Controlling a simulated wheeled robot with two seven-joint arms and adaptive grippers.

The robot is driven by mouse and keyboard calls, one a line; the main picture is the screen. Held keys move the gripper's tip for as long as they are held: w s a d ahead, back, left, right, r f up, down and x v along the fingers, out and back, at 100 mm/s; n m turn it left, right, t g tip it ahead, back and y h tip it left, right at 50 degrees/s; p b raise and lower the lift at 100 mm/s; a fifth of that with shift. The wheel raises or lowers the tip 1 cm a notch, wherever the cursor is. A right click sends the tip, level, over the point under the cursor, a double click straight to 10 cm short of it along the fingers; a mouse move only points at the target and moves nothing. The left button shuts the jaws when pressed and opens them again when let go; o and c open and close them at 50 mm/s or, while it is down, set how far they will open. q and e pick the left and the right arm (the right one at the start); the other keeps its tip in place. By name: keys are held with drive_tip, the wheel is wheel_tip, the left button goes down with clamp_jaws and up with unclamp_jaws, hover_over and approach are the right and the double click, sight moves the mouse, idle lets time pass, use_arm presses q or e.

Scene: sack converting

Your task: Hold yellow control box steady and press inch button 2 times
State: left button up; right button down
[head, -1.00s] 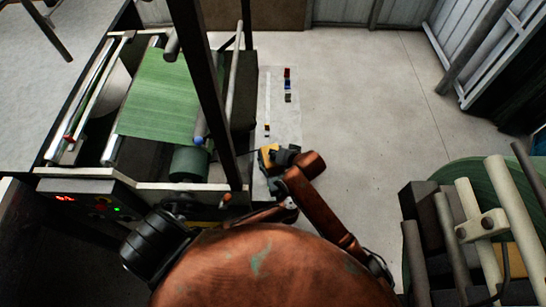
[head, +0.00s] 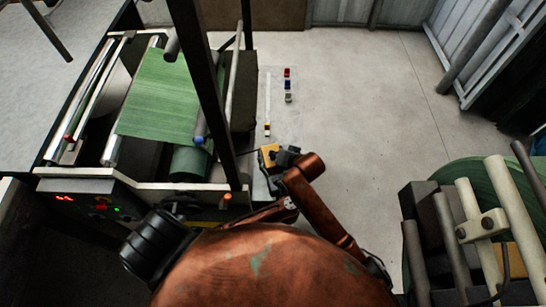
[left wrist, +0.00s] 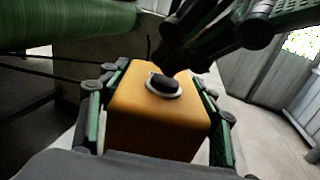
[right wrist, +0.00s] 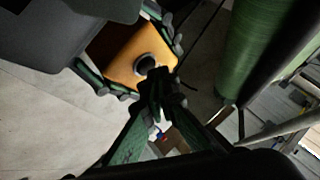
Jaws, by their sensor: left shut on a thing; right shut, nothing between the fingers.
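The yellow control box (left wrist: 155,122) fills the middle of the left wrist view. A round black button (left wrist: 163,84) in a pale ring sits on its top face. My left gripper (left wrist: 158,115) is shut on the box, one finger along each side. In the right wrist view the box (right wrist: 122,62) shows with the button (right wrist: 145,64). My right gripper (right wrist: 160,100) is shut and empty, its tips close beside the button; I cannot tell whether they touch it. In the head view the box (head: 268,158) is small and partly hidden by my arms.
A machine with a green web (head: 160,95) stands at the left, with a lit panel (head: 90,203) at its front. Small coloured blocks (head: 288,84) lie on a pale strip beyond the box. A green roll rack (head: 480,220) stands at the right. The floor between is clear.

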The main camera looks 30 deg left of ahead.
drive_tip(key=shift+f, duration=0.4)
idle(0.5)
drive_tip(key=shift+r, duration=3.35)
use_arm(q)
drive_tip(key=o, duration=1.4)
